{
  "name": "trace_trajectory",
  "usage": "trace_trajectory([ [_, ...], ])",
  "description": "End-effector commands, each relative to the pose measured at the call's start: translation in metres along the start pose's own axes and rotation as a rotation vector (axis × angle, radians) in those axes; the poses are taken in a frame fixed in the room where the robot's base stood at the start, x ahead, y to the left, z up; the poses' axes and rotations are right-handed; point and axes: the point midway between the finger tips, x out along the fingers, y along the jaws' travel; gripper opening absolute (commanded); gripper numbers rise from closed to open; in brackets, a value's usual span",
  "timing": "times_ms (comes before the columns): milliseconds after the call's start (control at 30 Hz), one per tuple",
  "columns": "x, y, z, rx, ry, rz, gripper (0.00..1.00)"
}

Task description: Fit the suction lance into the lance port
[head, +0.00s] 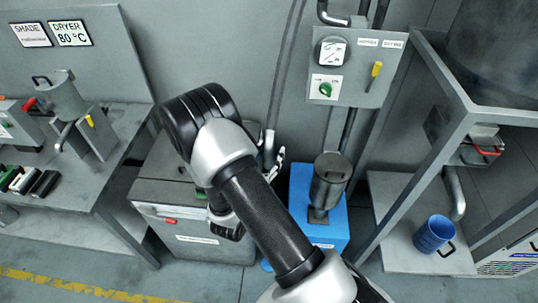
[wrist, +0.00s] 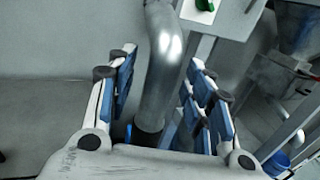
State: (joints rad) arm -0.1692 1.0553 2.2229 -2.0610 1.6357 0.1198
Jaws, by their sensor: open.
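A bent silver-grey tube, which looks like the suction lance (wrist: 165,45), runs down between my open fingers in the wrist view. Its lower end meets a dark collar (wrist: 148,134) close to the palm. My gripper (wrist: 163,75) has one finger on each side of the tube, with a visible gap on the left; I cannot tell whether the right finger touches it. In the head view my gripper (head: 276,157) is mostly hidden behind my arm, in front of the wall, with a grey hose (head: 288,65) coming down to it. I cannot make out the lance port.
A grey lidded chest (head: 190,240) stands behind my arm. A blue box (head: 325,232) bearing a dark metal canister (head: 329,180) stands right of it. A control panel (head: 355,65) is on the wall above. A workbench (head: 75,200) is left; a blue mug (head: 434,233) is right.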

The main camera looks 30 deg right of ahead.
Motion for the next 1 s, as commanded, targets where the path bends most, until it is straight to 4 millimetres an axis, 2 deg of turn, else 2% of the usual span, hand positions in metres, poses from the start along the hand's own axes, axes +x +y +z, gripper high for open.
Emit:
trace_trajectory([
  [167, 0.0000, 0.0001, 0.0001, 0.000, 0.000, 0.000, 0.47],
  [867, -0.0002, 0.0000, -0.0001, 0.000, 0.000, 0.000, 0.01],
  [1000, -0.0002, 0.0000, -0.0001, 0.000, 0.000, 0.000, 0.00],
])
